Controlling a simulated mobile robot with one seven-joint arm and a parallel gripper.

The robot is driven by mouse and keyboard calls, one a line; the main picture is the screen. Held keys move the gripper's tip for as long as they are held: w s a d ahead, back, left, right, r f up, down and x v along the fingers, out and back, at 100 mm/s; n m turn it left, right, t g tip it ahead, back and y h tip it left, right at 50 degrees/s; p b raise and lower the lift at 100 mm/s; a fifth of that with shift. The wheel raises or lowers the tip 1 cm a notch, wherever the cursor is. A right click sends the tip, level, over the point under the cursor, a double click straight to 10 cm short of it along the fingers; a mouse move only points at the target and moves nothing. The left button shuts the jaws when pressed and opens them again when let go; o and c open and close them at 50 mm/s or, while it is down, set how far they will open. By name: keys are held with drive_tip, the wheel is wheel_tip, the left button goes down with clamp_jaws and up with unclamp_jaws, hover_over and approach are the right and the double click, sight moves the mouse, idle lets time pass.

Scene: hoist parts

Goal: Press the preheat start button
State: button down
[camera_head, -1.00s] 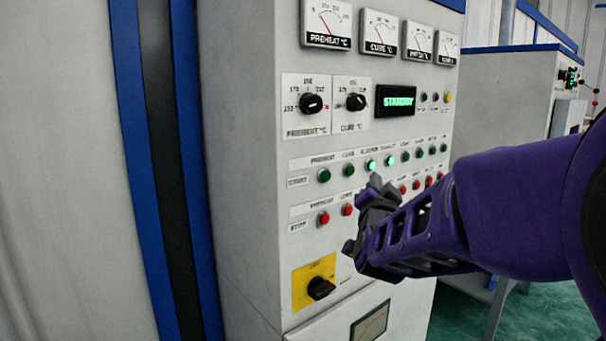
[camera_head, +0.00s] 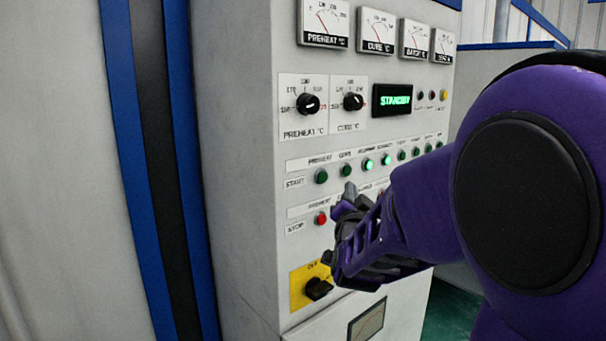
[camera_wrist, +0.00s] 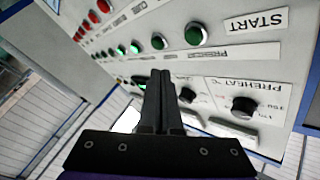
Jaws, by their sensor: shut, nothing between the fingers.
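The preheat start button (camera_head: 321,176) is a green round button at the left end of the START row on the grey control panel. It also shows in the wrist view (camera_wrist: 197,33), beside the START label, and is unlit. My gripper (camera_head: 349,190) is shut and empty, with its tips to the right of this button and a little lower in the head view. In the wrist view the closed fingers (camera_wrist: 161,75) point toward the panel, below the row of green buttons. I see no contact with the button.
The cure start button (camera_head: 345,170) is just right of the preheat one. The red preheat stop button (camera_head: 321,218) is below. Two dials, a STANDBY display (camera_head: 392,100) and gauges are above. A yellow-plated black switch (camera_head: 317,288) is lower down.

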sight(328, 176)
drive_tip(key=shift+w+a, duration=0.75)
drive_tip(key=shift+w, duration=0.3)
drive_tip(key=shift+w+a, duration=0.75)
drive_tip(key=shift+w, duration=0.3)
idle(0.5)
drive_tip(key=shift+w+a+b, duration=0.25)
drive_tip(key=shift+w+b, duration=0.1)
drive_tip(key=shift+w+a, duration=0.3)
drive_tip(key=shift+w, duration=0.05)
idle(0.7)
idle(0.3)
drive_tip(key=shift+s+d+b, duration=0.5)
drive_tip(key=shift+s+b, duration=0.2)
drive_tip(key=shift+b, duration=0.1)
